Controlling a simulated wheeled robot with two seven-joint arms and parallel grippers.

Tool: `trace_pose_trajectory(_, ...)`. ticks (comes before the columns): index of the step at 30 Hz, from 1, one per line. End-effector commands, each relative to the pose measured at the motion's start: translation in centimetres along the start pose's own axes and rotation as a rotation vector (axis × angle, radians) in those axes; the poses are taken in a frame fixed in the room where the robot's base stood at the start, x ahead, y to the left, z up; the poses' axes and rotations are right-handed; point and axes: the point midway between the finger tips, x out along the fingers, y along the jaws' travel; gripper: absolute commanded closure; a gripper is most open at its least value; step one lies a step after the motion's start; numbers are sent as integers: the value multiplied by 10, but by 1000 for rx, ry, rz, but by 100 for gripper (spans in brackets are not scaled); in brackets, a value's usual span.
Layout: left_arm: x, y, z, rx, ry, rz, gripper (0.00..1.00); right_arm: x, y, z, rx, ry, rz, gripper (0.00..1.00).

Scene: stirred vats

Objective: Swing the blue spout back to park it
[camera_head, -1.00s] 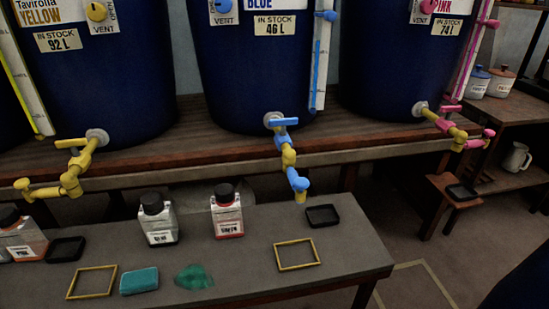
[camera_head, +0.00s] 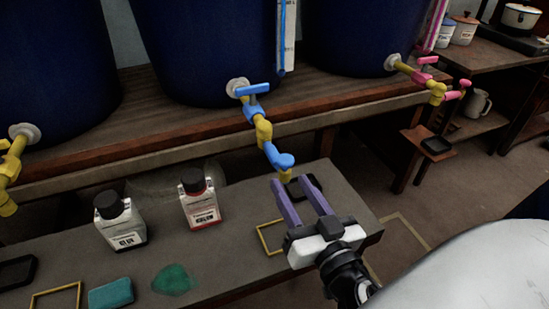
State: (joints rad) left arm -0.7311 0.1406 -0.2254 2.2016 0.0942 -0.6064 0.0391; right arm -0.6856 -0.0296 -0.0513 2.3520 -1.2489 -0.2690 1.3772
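The blue spout (camera_head: 278,155) hangs from the middle vat's tap, joined through a yellow elbow (camera_head: 264,129), and points out over the grey bench toward me. The tap's blue lever (camera_head: 252,89) sits above it near the vat wall. My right gripper (camera_head: 292,184) is open, with two purple fingers pointing at the spout from the near side. The fingertips are just below and beside the spout's end in the picture; I cannot tell whether they touch it. Nothing shows between the fingers except the bench and part of a black tray behind. My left gripper is not in view.
On the bench (camera_head: 226,250) stand two capped bottles (camera_head: 120,220) (camera_head: 201,200), with a teal sponge (camera_head: 111,294), a green patch (camera_head: 174,280) and yellow frames (camera_head: 268,238). A yellow tap (camera_head: 12,160) is at left and a pink tap (camera_head: 437,88) at right.

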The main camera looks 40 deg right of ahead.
Motion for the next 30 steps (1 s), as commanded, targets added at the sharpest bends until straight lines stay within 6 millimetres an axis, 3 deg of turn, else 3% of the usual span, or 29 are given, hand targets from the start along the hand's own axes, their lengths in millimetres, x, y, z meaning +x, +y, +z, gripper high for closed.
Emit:
trace_pose_trajectory(5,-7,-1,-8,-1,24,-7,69,17,-1,-6,0,9,-3,61)
trace_pose_trajectory(18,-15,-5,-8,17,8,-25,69,89,0,-4,0,7,-1,61)
trace_pose_trajectory(30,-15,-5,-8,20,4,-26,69,102,1,-2,1,4,1,61)
